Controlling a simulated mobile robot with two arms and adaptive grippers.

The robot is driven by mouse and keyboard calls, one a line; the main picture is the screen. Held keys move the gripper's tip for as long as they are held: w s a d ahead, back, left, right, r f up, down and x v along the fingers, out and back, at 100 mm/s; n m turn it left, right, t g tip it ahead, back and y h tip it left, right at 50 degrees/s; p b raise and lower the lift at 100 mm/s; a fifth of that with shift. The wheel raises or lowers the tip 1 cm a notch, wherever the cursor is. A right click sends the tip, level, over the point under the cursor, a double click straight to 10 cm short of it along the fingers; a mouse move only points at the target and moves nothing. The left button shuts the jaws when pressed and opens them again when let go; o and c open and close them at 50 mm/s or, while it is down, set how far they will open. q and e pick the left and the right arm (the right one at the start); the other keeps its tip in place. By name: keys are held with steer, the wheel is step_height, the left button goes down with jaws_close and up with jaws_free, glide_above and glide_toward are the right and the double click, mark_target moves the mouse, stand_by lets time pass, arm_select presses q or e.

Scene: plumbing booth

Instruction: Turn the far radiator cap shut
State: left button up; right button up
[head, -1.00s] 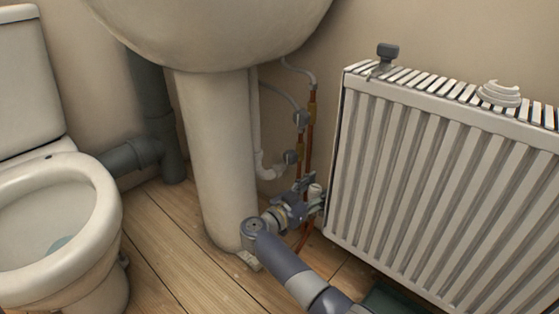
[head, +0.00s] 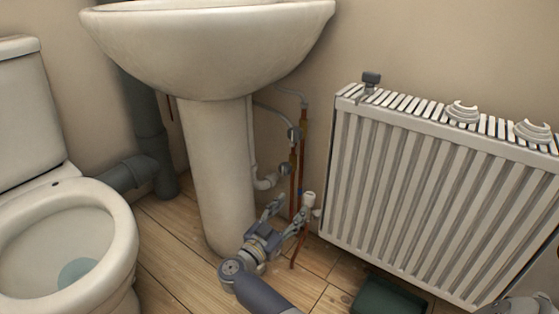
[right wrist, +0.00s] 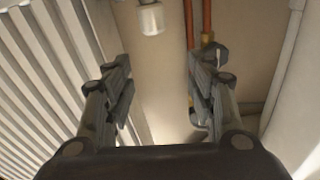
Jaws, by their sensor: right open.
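A white cap (head: 309,199) stands on the valve at the near lower left corner of the radiator (head: 420,190), beside the copper pipes. It also shows at the top of the right wrist view (right wrist: 150,18). My right gripper (head: 287,212) is open and empty, left of the cap and apart from it in the picture. In the right wrist view my right gripper's fingers (right wrist: 158,88) are spread, with bare wall and floor between them and the cap beyond their tips. I cannot tell how far the cap is turned.
Copper pipes (head: 293,185) rise close behind the right gripper. The basin pedestal (head: 215,165) stands just left of it. A grey knobbed fitting (head: 371,79) and white coiled pieces (head: 462,112) sit on the radiator. A dark green tray (head: 385,297) lies on the floor.

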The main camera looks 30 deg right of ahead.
steer(key=s+a+r+m+t+h+p, duration=0.1)
steer(key=s+a+r+t+p, duration=0.1)
steer(key=r, duration=0.5)
steer(key=s+a+r+m+t+h+p, duration=0.1)
steer(key=s+r+t+p, duration=0.1)
steer(key=r, duration=0.5)
steer(key=s+a+r+m+t+h+p, duration=0.1)
steer(key=s+a+r+t, duration=0.1)
steer(key=r, duration=0.5)
steer(key=shift+s+a+r+t+p, duration=0.2)
steer(key=shift+a+t+p, duration=0.1)
steer(key=shift+a+p, duration=0.1)
steer(key=shift+d, duration=0.1)
